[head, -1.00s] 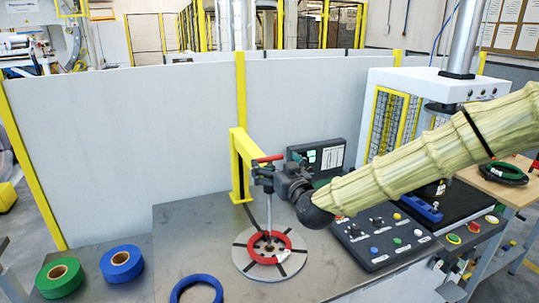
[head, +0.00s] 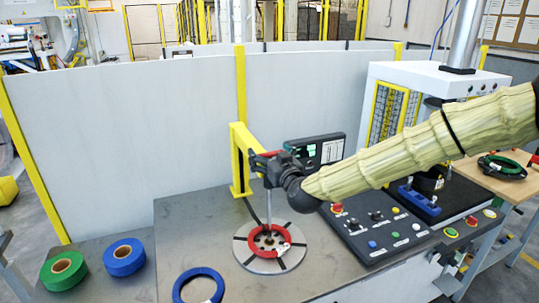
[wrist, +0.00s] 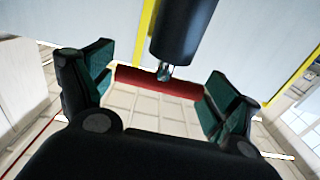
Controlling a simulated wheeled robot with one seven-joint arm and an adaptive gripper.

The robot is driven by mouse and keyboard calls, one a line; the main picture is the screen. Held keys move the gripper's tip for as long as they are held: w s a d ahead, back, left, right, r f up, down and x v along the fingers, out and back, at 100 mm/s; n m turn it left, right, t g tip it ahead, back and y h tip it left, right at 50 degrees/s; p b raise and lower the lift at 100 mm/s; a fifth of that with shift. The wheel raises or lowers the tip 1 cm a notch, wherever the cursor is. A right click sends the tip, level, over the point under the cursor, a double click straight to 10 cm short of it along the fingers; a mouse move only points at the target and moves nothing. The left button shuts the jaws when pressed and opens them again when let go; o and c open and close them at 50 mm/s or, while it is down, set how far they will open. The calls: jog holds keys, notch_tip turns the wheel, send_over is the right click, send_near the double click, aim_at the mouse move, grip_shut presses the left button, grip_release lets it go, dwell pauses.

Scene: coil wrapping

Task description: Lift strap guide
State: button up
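The strap guide stands on the bench with a yellow post (head: 240,163) and a thin grey vertical rod (head: 269,207). Its red handle bar (head: 275,153) is mostly hidden behind my gripper (head: 260,165) in the head view. The wrist view shows the red bar (wrist: 168,83) lying crosswise between my two spread fingers, with a dark cylinder above it. My gripper is open. I cannot tell whether either finger touches the bar.
A red ring (head: 253,240) sits on a round grey plate (head: 270,262) under the rod. Blue ring (head: 198,287), green roll (head: 63,271) and blue roll (head: 124,257) lie at left. A control panel (head: 375,232) is to the right, below my arm. A grey partition (head: 130,150) stands behind.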

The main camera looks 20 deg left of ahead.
jog(key=shift+c, duration=0.5)
jog(key=shift+r, duration=0.4)
notch_tip(320, 180, up, 22)
jog(key=shift+p, duration=0.95)
jog(key=shift+c, duration=0.2)
jog(key=shift+w+r, duration=0.1)
jog(key=o, duration=1.2)
jog(key=shift+o, duration=0.2)
jog(key=shift+d+f, duration=0.1)
jog(key=shift+f, duration=0.1)
